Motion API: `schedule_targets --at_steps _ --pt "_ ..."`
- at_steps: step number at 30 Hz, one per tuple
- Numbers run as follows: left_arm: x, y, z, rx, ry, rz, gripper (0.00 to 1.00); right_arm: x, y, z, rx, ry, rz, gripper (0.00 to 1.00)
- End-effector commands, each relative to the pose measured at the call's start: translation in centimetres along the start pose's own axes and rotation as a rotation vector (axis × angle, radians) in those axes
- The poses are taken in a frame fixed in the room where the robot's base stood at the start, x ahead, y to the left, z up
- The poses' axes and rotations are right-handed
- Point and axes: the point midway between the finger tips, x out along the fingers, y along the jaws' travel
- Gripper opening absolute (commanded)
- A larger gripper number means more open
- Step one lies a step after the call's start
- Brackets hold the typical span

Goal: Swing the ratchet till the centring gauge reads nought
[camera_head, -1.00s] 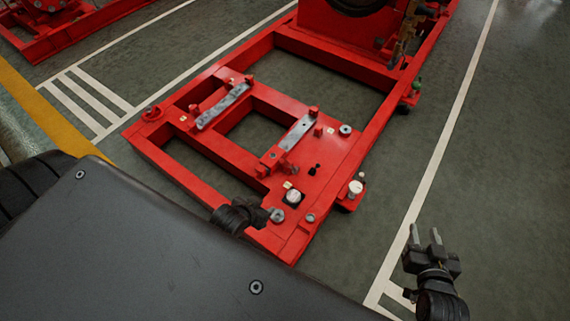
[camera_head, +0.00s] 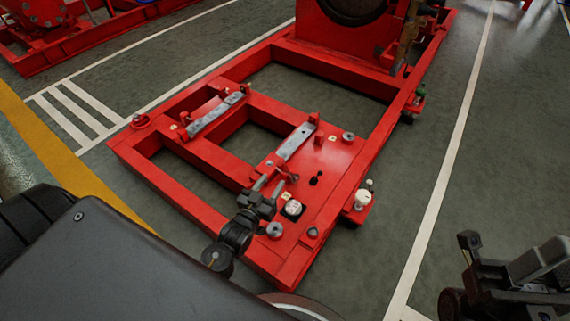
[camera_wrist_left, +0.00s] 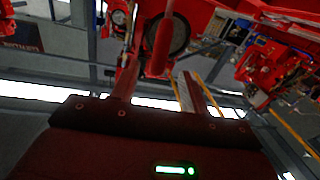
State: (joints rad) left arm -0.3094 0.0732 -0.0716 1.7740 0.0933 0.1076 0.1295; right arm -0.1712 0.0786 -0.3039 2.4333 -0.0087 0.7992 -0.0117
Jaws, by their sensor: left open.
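On the red base frame (camera_head: 330,190), a white round face in a dark square mount (camera_head: 293,208) looks like the centring gauge; its reading is too small to make out. My left gripper (camera_head: 269,184) is open over the near part of the frame, just left of that face. Its fingers point away, toward a small red fitting (camera_head: 288,174) beside a grey strip. I cannot make out the ratchet for certain; the gripper may hide part of it. My right gripper (camera_head: 512,268) is at the lower right, over the floor and away from the frame; its fingers are unclear.
Two grey strips (camera_head: 296,141) (camera_head: 216,117) lie on the frame's crossbars. A white-capped fitting (camera_head: 362,199) stands on the right-hand tab. A large red machine (camera_head: 345,30) stands at the far end. Green floor (camera_head: 455,210) is clear to the right.

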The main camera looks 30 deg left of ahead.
Motion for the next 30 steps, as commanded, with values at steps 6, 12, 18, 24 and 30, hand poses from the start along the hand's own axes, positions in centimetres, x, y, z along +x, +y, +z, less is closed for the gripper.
schedule_targets --at_steps 6,12,18,24,30 --pt "3.9 0.0 0.3 0.0 0.003 0.0 0.45 0.0 -0.1 0.3 -0.005 0.034 -0.013 0.36" --pt "7.4 0.0 0.3 0.0 0.001 0.0 0.45 0.4 -0.1 0.5 -0.009 0.066 -0.026 0.36" --pt "9.5 0.0 0.2 0.0 -0.001 0.0 0.45 0.8 -0.3 0.6 -0.007 0.085 -0.035 0.36" --pt "10.0 0.0 0.1 0.0 -0.002 0.0 0.45 0.9 -0.3 0.6 -0.006 0.089 -0.038 0.36" --pt "9.9 0.0 0.0 0.0 -0.002 0.0 0.41 1.0 -0.3 0.6 -0.006 0.09 -0.038 0.36"
